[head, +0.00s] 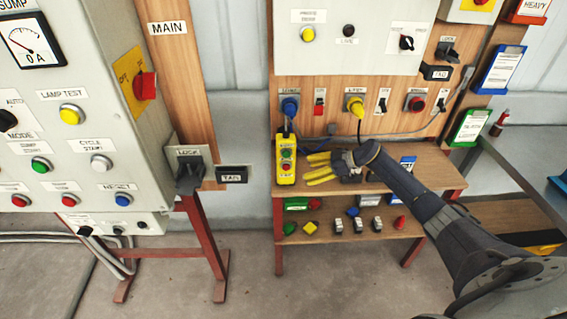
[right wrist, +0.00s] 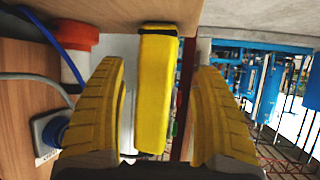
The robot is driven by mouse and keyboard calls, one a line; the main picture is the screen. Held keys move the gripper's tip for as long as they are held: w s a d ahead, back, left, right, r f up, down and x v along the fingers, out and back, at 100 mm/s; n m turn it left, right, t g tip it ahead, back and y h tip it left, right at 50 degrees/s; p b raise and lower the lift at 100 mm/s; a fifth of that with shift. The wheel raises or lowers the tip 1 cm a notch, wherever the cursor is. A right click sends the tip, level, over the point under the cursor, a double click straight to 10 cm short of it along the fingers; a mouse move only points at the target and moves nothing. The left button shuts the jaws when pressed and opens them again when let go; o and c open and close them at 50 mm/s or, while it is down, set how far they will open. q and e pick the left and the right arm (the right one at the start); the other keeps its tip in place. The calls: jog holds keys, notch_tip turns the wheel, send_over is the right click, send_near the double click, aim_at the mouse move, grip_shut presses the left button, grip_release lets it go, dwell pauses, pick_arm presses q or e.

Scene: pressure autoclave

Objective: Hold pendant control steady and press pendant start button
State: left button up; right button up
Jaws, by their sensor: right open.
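The yellow pendant control (head: 286,171) hangs upright in front of the wooden panel in the head view. It has a green button (head: 286,166) and a red button (head: 286,153) on its face. My right gripper (head: 309,168) is open, just right of the pendant, its yellow fingers pointing at it. In the right wrist view the pendant (right wrist: 157,90) appears between the two spread fingers (right wrist: 160,72), with a gap on each side. Its buttons do not show there. My left gripper is not in view.
A wooden bench (head: 426,171) with a lower shelf of small parts stands behind and below the gripper. Blue (head: 289,106) and yellow (head: 354,104) plugs sit on the panel above. The grey main cabinet (head: 60,110) stands at left, with open floor between.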

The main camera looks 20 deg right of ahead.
aim_at(288, 175)
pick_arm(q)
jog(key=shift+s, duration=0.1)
pick_arm(e)
jog(key=shift+x, duration=4.75)
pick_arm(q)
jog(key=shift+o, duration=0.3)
pick_arm(e)
jog(key=c, duration=0.7)
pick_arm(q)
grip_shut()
